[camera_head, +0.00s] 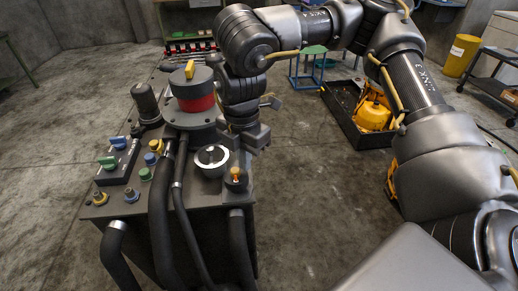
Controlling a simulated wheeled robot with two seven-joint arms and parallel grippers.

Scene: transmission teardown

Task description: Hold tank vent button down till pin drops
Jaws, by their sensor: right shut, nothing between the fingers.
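A dark tank unit (190,203) stands at the left of the head view, with hoses down its front. On its top front right corner is a small dark fitting with an orange and yellow pin-like top (236,175). I cannot tell for sure which control is the vent button. My right gripper (255,148) points down over the tank's right rear edge, behind and above the pin fitting. It is shut and empty, and looks apart from the fitting. My left gripper is not in view.
A dark cylinder with a red band and yellow handle (194,90) rises behind the gauge. A black tray with yellow parts (372,115) lies on the floor, right rear. The left floor is clear.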

